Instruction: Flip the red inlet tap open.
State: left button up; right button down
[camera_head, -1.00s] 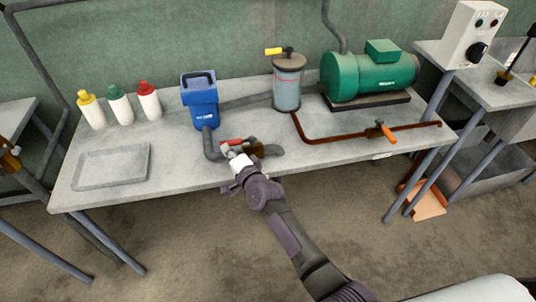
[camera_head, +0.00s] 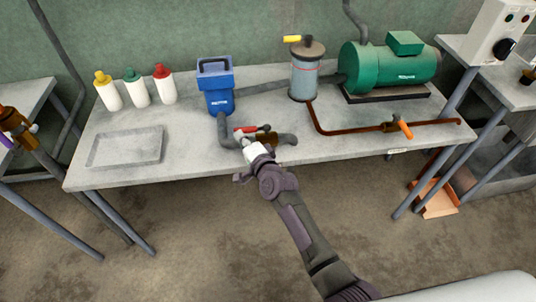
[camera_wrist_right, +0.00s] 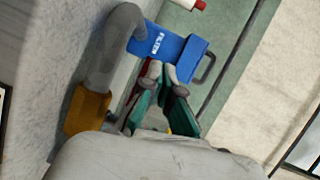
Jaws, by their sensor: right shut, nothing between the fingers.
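The red tap lever (camera_head: 246,130) sits on the brass inlet valve (camera_head: 266,138), in the grey pipe at the bench's front edge. It lies roughly along the pipe. My right gripper (camera_head: 248,146) is shut and empty, close in front of the lever. In the right wrist view the shut fingers (camera_wrist_right: 165,76) are just beside the red lever (camera_wrist_right: 141,82), which they partly hide; I cannot tell whether they touch. The brass valve body (camera_wrist_right: 88,110) is left of the fingers there. My left gripper is not clearly in view.
The blue filter (camera_head: 215,92) stands behind the valve. A glass-sided canister (camera_head: 305,78) with a yellow lever, a green pump motor (camera_head: 390,68) and an orange tap (camera_head: 402,127) are to the right. An empty grey tray (camera_head: 126,147) and several bottles (camera_head: 137,92) are left.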

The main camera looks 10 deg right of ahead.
jog(key=v, duration=1.1)
jog(key=shift+d+f, duration=0.15)
jog(key=shift+d, duration=0.05)
jog(key=shift+s, duration=0.1)
jog(key=s+d+f+n+g+h, duration=0.1)
jog(key=s+d+f+n+g, duration=0.3)
jog(key=f, duration=0.7)
jog(key=s+d+f+n+g+h, duration=0.1)
jog(key=s+f, duration=0.6)
jog(key=f, duration=0.4)
jog(key=s+d+f+n+g+h, duration=0.1)
jog(key=s+d+f+n+g, duration=0.3)
jog(key=f, duration=0.7)
jog(key=s+d+f+n+g+h, duration=0.1)
jog(key=s+d+f, duration=0.2)
jog(key=s, duration=0.7)
jog(key=s+d+f+n+g+h, duration=0.1)
jog(key=s+d+f+n+g, duration=0.1)
jog(key=s+f, duration=0.4)
jog(key=s+d+f+n+g+h, duration=0.1)
jog(key=s+d+f, duration=0.4)
jog(key=s, duration=1)
jog(key=shift+s+f+n+g+p, duration=0.25)
jog(key=shift+n+g+p, duration=0.1)
jog(key=shift+n+g, duration=0.25)
